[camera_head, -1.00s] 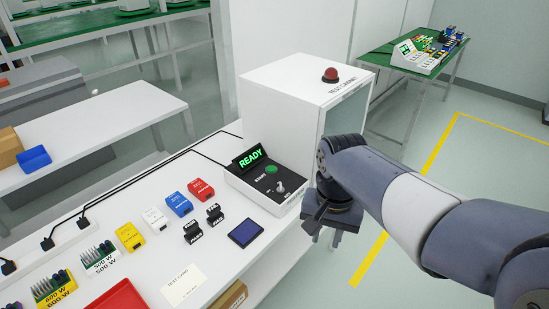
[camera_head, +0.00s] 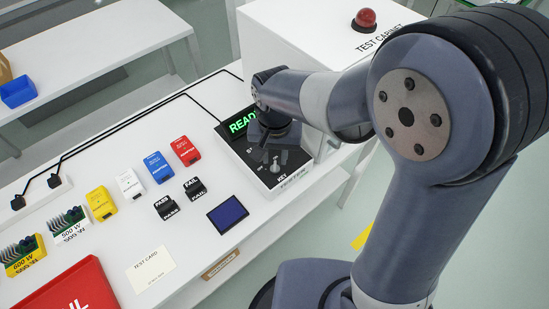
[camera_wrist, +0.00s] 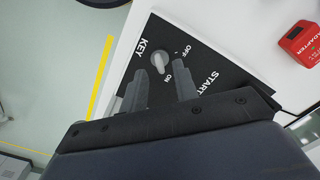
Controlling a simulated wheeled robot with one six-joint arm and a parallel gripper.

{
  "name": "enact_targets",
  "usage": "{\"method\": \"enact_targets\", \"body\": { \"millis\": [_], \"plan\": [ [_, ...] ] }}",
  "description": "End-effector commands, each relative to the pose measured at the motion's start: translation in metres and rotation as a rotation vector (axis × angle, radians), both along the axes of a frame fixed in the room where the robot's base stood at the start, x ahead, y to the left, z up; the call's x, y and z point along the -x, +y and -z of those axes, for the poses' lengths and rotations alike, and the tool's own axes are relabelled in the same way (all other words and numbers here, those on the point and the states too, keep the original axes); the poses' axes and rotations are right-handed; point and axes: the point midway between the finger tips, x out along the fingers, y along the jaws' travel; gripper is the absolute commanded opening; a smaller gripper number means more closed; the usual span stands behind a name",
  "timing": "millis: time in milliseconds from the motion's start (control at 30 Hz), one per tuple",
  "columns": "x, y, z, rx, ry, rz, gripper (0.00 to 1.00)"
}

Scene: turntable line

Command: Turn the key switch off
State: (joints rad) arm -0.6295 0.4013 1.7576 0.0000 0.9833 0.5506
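The tester (camera_head: 262,180) is a dark panel in a white box with a green READY display (camera_head: 240,122), partly hidden behind my arm. The key switch (camera_wrist: 160,63) is a light grey knob between the KEY, ON and OFF labels in the wrist view. Its long side lies roughly towards the ON label. My gripper (camera_wrist: 160,68) is open, one finger on each side of the knob, with gaps visible; I cannot tell how high the tips are above the panel. In the head view my gripper (camera_head: 272,157) is over the panel; the start button is hidden there.
The white test cabinet (camera_head: 290,45) with a red dome (camera_head: 366,18) stands behind the tester. A red adapter (camera_wrist: 300,42) lies near the panel. A blue-black pad (camera_head: 228,214), PASS and FAIL blocks (camera_head: 166,207) and a red tray (camera_head: 75,292) are on the bench (camera_head: 190,250).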

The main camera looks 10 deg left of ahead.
Motion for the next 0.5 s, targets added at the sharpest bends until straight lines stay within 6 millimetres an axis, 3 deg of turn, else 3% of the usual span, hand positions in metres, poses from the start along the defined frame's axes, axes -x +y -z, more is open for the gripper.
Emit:
{"method": "enact_targets", "body": {
  "millis": [200,500],
  "plan": [
    [0.000,0.000,0.021,0.001,0.002,0.000,0.29],
    [0.000,0.000,0.024,0.000,-0.001,0.000,0.29]
  ]
}}
